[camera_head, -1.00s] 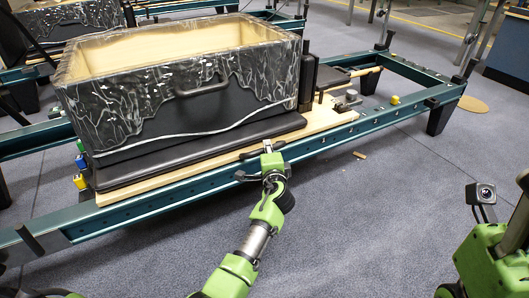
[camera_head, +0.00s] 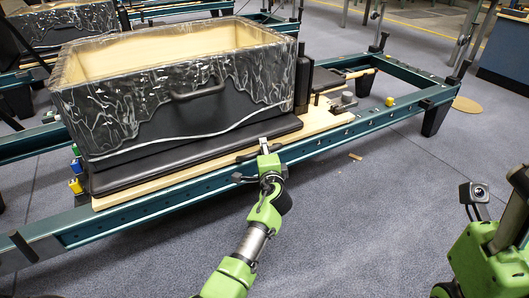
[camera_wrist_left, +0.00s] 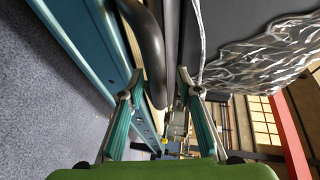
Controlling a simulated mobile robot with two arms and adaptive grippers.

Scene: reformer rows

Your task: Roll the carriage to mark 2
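The carriage is a pale wooden board (camera_head: 325,122) with a black pad (camera_head: 200,153) on it, lying across the teal rails (camera_head: 187,191) of the reformer. A large black box (camera_head: 185,121) with a wooden inside and crinkled clear wrap stands on the pad. My left gripper (camera_head: 264,147) is at the carriage's near edge. My right gripper is not in view. I cannot make out mark 2.
Blue and yellow tabs (camera_head: 76,186) sit at the carriage's left end. A small yellow piece (camera_head: 389,101) sits near the far right of the reformer. The rails at the right are mostly bare. Open grey floor (camera_head: 340,225) lies in front. Another reformer stands behind.

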